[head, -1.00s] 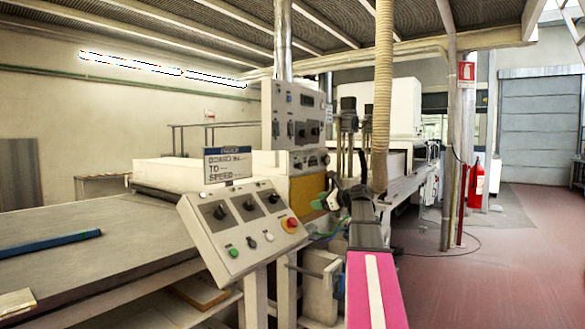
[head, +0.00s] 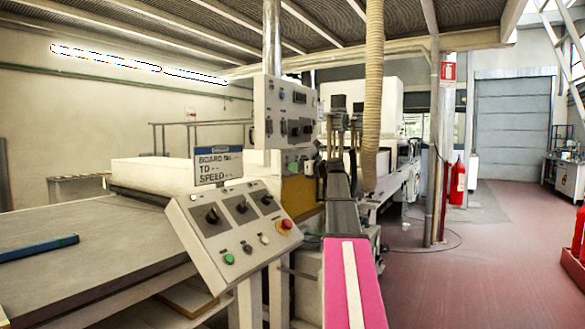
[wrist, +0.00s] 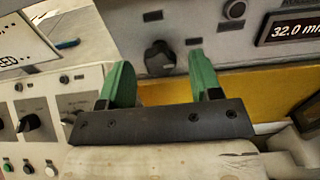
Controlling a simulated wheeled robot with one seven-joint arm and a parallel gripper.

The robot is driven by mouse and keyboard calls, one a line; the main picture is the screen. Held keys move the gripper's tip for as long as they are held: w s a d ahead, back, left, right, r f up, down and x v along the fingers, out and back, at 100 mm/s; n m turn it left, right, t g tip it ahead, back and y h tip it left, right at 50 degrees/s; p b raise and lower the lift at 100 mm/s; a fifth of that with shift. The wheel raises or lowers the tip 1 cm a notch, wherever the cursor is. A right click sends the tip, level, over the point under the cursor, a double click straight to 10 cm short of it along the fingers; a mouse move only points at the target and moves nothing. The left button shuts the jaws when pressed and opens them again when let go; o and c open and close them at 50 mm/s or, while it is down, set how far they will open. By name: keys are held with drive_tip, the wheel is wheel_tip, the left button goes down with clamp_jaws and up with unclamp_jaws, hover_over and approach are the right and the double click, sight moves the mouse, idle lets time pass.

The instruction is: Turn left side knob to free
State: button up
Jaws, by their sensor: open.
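A black knob (wrist: 159,57) sits on the pale lower panel of the upright cabinet, above a yellow strip, in the wrist view. A small label is above it and others are beside it, but I cannot read them. My gripper (wrist: 160,66) is open, with one green finger on each side of the knob in the picture. I see no contact, and I cannot tell how far the fingertips are from the panel. In the head view my arm hides most of the gripper and part of this panel.
A sloped control box (head: 235,235) with several dark knobs, buttons and a red-yellow stop button (head: 285,226) stands left of my arm. A sign (head: 219,166) stands behind it. A display (wrist: 292,27) is right of the knob. Open floor (head: 470,270) lies to the right.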

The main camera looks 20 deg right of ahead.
drive_tip(key=shift+x, duration=1.15)
drive_tip(key=c, duration=0.9)
drive_tip(key=shift+c, duration=0.2)
